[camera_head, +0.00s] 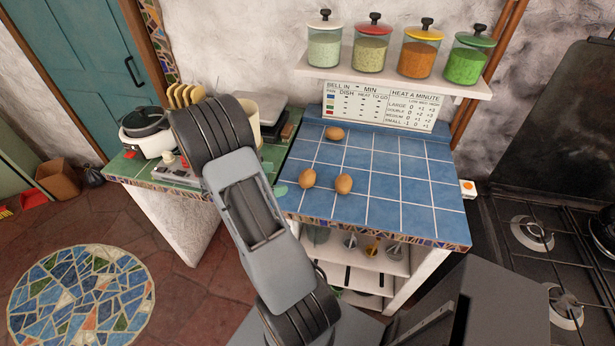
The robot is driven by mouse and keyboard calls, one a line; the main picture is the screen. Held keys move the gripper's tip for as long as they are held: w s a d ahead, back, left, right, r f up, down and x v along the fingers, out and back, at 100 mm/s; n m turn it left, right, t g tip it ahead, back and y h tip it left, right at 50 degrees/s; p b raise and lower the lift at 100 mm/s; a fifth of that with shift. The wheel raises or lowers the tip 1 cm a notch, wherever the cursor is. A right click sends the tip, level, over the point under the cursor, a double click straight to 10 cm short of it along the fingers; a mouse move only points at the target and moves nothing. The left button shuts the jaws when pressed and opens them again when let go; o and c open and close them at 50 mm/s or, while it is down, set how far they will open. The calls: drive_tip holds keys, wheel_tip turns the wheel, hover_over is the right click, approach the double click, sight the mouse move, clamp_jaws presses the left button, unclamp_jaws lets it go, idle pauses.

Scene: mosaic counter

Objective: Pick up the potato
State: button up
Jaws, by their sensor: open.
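Three small brown oval things that look like potatoes lie on the blue tiled counter (405,190). One potato (334,133) is at the back. Another potato (307,178) lies nearer the front on the left, and a third potato (343,183) lies close to its right. I cannot tell which one the task means. My arm's grey link and black joints cross the view left of the blue counter. My gripper does not show, so I cannot see its fingers or where they are relative to the potatoes.
A shelf (400,82) with several lidded jars hangs above the counter, over a heat chart (382,105). A stove (550,245) stands at the right. A green-topped counter (130,165) at the left holds a cooker (150,135) and utensils (186,95). The blue counter's right side is clear.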

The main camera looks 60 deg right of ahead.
sight(301, 177)
drive_tip(key=p+x, duration=0.1)
drive_tip(key=x, duration=0.6)
drive_tip(key=shift+s+d, duration=0.1)
drive_tip(key=shift+p+x, duration=0.95)
drive_tip(key=shift+x, duration=1.75)
drive_tip(key=shift+s, duration=0.1)
drive_tip(key=c, duration=1)
drive_tip(key=shift+r, duration=0.2)
